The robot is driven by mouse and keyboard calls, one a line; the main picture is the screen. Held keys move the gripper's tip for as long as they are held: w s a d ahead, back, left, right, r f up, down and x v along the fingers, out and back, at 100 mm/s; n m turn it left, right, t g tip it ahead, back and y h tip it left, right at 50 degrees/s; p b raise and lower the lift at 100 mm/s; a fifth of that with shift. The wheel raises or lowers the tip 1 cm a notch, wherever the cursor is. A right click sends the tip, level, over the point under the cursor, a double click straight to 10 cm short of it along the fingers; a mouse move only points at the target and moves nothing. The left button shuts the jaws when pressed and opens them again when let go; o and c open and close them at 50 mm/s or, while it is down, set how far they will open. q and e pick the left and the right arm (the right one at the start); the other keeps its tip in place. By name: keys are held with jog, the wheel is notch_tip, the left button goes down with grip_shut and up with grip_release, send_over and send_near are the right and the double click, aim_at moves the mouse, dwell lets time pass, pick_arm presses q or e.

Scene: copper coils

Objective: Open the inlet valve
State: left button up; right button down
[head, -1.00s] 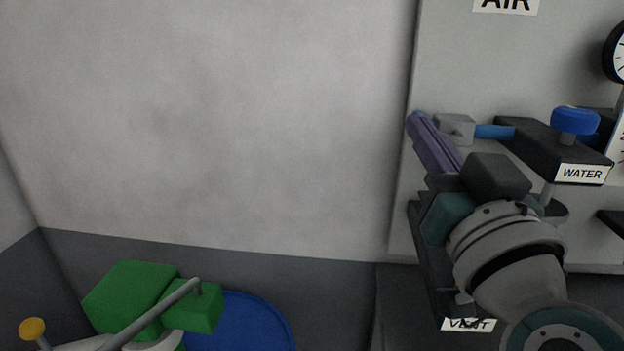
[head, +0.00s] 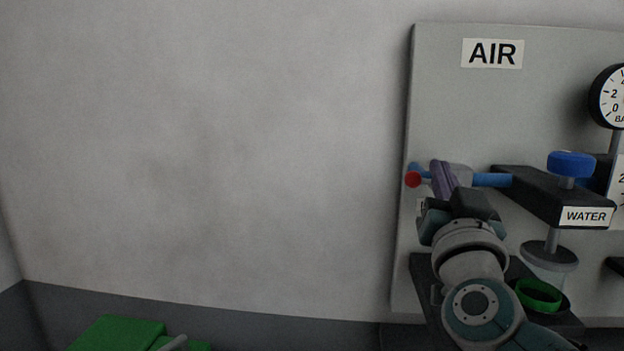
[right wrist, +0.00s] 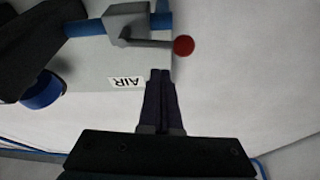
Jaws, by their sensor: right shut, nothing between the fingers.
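A grey valve body (head: 458,176) sits on a blue pipe (head: 492,180) at the panel's left edge. Its lever (right wrist: 153,43) ends in a red ball (head: 412,180); the ball also shows in the right wrist view (right wrist: 184,46). No label reading "inlet" shows. My right gripper (head: 440,168) is shut and empty, its fingertips in front of the valve in the head view. In the right wrist view the fingertips (right wrist: 161,75) appear just below the lever, beside a small AIR label (right wrist: 126,83); contact is not visible. My left gripper is out of view.
Right of the valve is a dark block (head: 545,195) labelled WATER with a blue knob (head: 571,163). Below it a green ring (head: 539,295) lies in a black holder. A gauge (head: 609,97) is at far right. Left of the panel is bare wall (head: 210,160).

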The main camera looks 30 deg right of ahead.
aim_at(429, 184)
jog(key=shift+w+d+f, duration=0.1)
jog(key=shift+w+f, duration=0.35)
jog(key=shift+f, duration=0.3)
jog(key=f+n, duration=0.1)
jog(key=n+y, duration=0.1)
jog(key=n, duration=0.1)
jog(key=shift+w+f+t, duration=0.25)
jog(key=shift+f+t, duration=0.15)
